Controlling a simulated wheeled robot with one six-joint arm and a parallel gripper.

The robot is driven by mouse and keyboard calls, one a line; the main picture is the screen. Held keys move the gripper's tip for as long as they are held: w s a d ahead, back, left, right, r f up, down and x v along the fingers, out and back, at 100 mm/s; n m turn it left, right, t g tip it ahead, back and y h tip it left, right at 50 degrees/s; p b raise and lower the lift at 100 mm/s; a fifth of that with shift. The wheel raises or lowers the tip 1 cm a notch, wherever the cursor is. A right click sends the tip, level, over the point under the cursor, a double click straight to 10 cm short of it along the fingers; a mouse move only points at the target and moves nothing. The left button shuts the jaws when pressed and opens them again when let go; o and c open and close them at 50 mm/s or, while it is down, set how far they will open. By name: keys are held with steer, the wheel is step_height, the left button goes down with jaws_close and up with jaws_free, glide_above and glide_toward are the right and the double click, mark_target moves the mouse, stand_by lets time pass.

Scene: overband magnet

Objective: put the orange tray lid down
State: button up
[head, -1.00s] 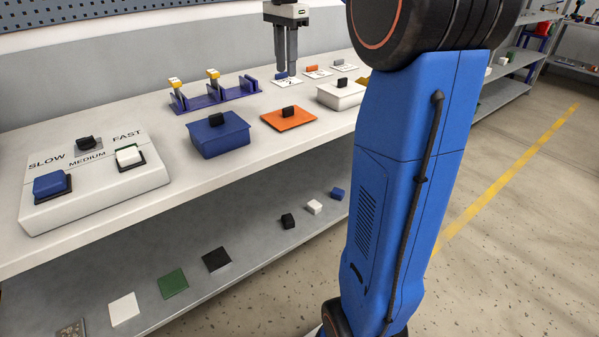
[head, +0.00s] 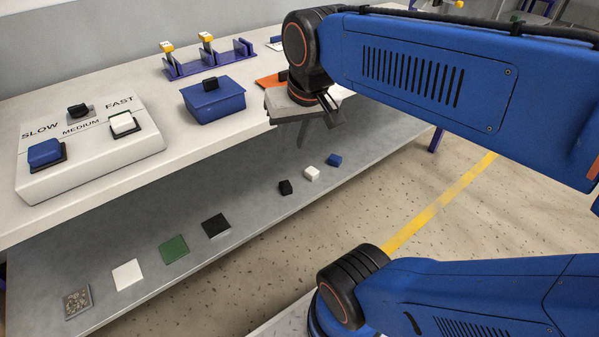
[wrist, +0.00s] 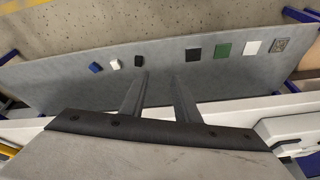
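The orange tray lid (head: 268,81) is on the bench top, just right of the blue lidded box (head: 214,101). In the head view only its left part shows; my arm and gripper hide the rest. It looks flat, and I cannot tell whether anything is under it. My gripper (head: 318,132) is at the bench's front edge, in front of the lid and clear of it. In the wrist view the two fingers (wrist: 160,76) stand apart with nothing between them. They point out over the lower shelf.
A control box (head: 88,148) marked SLOW, MEDIUM, FAST is at the bench's left. A purple rack (head: 205,64) stands behind the blue box. The lower shelf (head: 235,180) holds several flat squares and small blocks. Open floor (head: 470,215) lies to the right.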

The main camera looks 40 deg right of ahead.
steer(key=s+a+f+n, duration=0.1)
steer(key=s+f+n, duration=0.1)
steer(key=s+f, duration=0.2)
steer(key=shift+s+f+n+t, duration=0.3)
steer(key=shift+f+n+t, duration=0.1)
steer(key=shift+f, duration=0.45)
